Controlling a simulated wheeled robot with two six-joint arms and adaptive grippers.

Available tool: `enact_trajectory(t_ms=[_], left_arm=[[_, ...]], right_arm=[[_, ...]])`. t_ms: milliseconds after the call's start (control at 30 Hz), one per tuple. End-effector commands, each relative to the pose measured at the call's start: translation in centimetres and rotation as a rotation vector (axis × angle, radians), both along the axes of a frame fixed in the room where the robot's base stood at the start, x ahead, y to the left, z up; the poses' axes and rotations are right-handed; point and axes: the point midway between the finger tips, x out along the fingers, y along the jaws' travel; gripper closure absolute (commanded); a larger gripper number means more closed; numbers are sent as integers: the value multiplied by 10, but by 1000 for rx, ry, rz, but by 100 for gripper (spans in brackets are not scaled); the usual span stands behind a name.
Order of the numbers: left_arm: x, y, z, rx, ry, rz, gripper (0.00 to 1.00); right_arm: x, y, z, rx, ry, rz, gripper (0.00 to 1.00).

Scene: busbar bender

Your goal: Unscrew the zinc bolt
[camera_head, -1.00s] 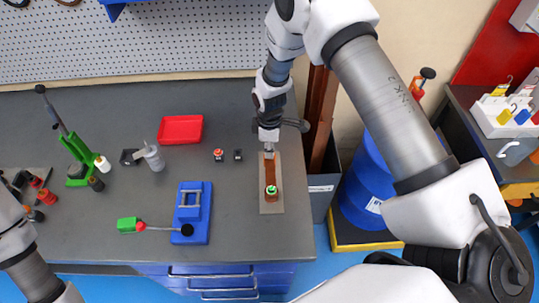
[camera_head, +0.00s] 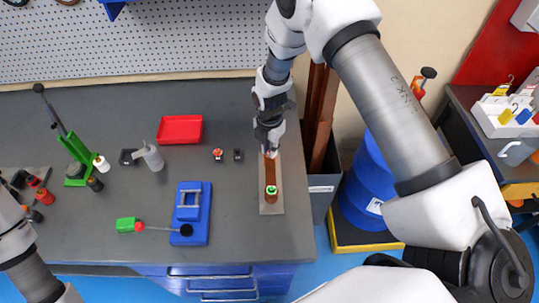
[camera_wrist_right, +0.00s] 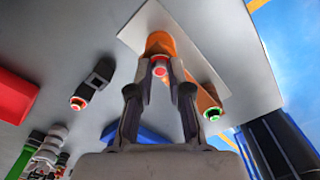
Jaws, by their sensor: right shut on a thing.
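A copper bar lies on a grey plate (camera_head: 270,207) at the right end of the bench. My right gripper (camera_head: 269,153) is upright over the bar's far end. In the right wrist view its fingers (camera_wrist_right: 160,74) are closed around a small bolt head with a red ring (camera_wrist_right: 159,69), at the end of the copper bar (camera_wrist_right: 161,45). The fingers hide most of this bolt, so its zinc finish cannot be made out. A second fastener with a green ring (camera_head: 271,190) stands at the bar's near end. My left gripper is outside the head view; only its arm shows at lower left.
Left of the plate are two small dark blocks, one with a red top (camera_head: 218,154), and a red tray (camera_head: 180,129). A blue tool (camera_head: 191,213) with a lever stands nearer the front edge. A blue drum (camera_head: 366,190) stands beyond the bench's right end.

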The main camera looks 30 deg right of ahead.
Motion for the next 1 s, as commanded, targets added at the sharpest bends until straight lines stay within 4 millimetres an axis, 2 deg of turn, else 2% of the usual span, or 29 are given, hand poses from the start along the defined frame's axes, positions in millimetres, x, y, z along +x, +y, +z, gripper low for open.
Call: enact_trajectory(t_ms=[300,567,800,833,867,1000], left_arm=[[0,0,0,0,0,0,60],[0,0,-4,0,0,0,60],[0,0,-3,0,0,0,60],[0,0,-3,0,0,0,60],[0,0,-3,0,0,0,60],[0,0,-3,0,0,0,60]], right_arm=[[0,0,0,0,0,49,100],[0,0,0,0,0,478,100],[0,0,0,1,1,524,100],[0,0,0,0,0,524,75],[0,0,0,0,0,524,71],[0,0,0,0,0,523,71]])
